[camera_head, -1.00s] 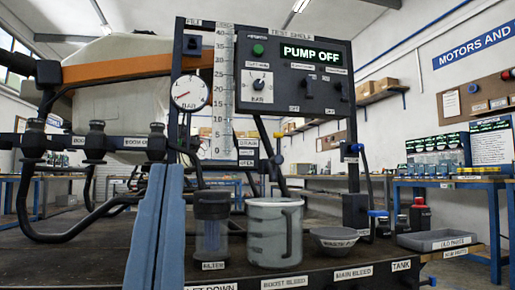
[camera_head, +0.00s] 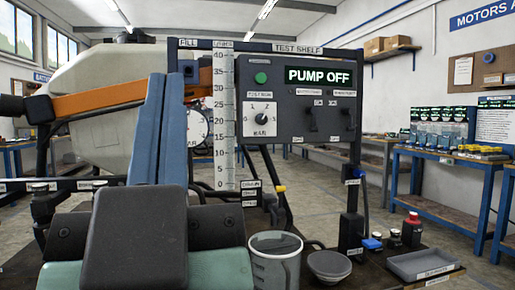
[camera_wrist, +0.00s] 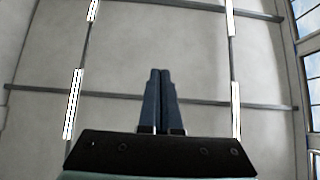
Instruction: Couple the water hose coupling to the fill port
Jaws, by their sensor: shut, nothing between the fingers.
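My gripper (camera_head: 165,80) stands in front of the left part of the test rig, fingers pointing up. Its two blue fingers are together with nothing between them, also in the wrist view (camera_wrist: 160,72). A FILL label (camera_head: 188,43) is at the top left of the rig frame. A small dark fitting (camera_head: 190,70) sits below that label, just right of my fingertips in the picture; I cannot tell whether it is the fill port. I cannot make out the water hose coupling in either view. My fingers and wrist hide part of the rig and bench.
The test panel (camera_head: 300,100) reads PUMP OFF. An orange boom (camera_head: 115,100) and a pale tank (camera_head: 95,75) are behind my gripper. A clear jug (camera_head: 275,262), a grey bowl (camera_head: 329,264) and a grey tray (camera_head: 422,264) are on the bench.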

